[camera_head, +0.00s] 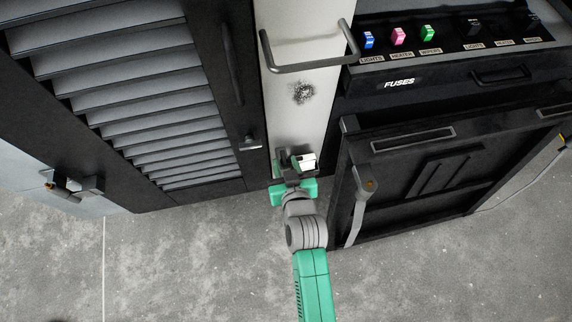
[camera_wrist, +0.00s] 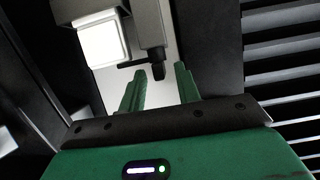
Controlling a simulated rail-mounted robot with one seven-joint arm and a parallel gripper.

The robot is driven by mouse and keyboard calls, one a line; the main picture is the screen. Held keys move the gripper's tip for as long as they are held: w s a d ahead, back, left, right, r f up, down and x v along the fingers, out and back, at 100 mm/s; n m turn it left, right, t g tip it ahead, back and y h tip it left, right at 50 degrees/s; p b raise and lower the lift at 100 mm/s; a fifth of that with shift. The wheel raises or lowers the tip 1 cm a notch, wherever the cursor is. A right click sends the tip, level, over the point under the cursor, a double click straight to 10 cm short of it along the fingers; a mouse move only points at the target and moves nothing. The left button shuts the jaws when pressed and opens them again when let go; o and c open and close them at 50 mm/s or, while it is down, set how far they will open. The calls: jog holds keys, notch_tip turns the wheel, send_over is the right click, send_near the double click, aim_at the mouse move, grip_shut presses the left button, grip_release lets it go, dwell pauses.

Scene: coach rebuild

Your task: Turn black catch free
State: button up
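My gripper (camera_wrist: 160,72) has two green fingers set apart, with nothing held between them. Just past the fingertips in the wrist view, a small black catch (camera_wrist: 137,64) sticks out sideways below a grey block, with a dark round knob (camera_wrist: 158,71) at its right. The knob appears in line with the gap between the fingers; I cannot tell whether they touch. In the head view my gripper (camera_head: 289,172) is at the foot of the pale panel (camera_head: 300,120), and it partly hides the catch there.
A bright white block (camera_wrist: 103,43) sits left of the catch. A louvred dark door (camera_head: 160,90) stands left and a black cabinet (camera_head: 440,180) right. A grey bar handle (camera_head: 310,66) crosses the pale panel above. The concrete floor (camera_head: 200,260) is clear.

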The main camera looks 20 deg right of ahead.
jog(key=shift+c, duration=0.2)
grip_shut()
